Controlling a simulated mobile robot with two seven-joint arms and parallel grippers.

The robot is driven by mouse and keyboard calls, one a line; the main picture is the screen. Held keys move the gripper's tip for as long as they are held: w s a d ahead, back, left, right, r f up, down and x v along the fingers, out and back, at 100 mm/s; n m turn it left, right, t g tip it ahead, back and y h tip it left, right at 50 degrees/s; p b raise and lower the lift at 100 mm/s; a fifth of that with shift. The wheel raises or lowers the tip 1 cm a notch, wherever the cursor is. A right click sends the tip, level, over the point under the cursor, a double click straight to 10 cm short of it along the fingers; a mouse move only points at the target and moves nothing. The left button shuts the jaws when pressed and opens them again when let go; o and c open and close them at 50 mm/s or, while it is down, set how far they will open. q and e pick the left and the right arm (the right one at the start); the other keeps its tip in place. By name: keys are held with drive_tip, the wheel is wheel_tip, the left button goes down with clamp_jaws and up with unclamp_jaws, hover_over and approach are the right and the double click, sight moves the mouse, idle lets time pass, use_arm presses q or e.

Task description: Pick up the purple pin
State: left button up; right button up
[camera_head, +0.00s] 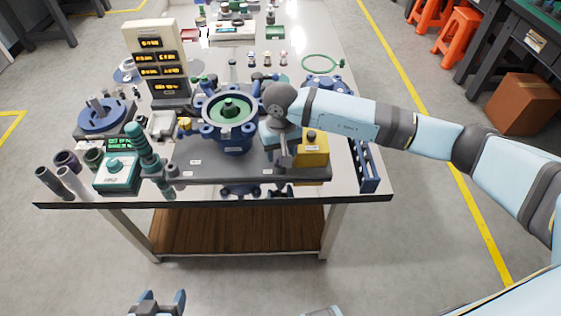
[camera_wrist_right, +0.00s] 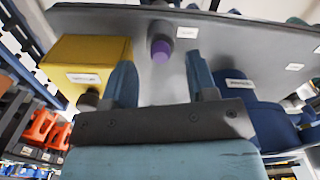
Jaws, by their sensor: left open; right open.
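The purple pin (camera_wrist_right: 161,48) shows in the right wrist view as a short purple end beside a dark grey round part at the grey plate. It lies beyond my right fingertips, lined up with the gap between them. My right gripper (camera_wrist_right: 162,78) is open with nothing between its fingers. In the head view my right gripper (camera_head: 284,156) points down over the plate, between the blue flanged housing and the yellow block; I cannot make out the pin there. My left gripper (camera_head: 158,300) is open and empty at the bottom edge, away from the table.
The grey plate (camera_head: 215,172) carries the blue housing (camera_head: 234,142) and yellow block (camera_head: 314,150), close on either side of my right gripper. A blue rack (camera_head: 367,165) stands at the right table edge. A teal box (camera_head: 115,173) and several tubes stand at left.

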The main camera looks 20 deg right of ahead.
drive_tip(key=shift+f, duration=0.8)
clamp_jaws()
drive_tip(key=shift+r, duration=0.1)
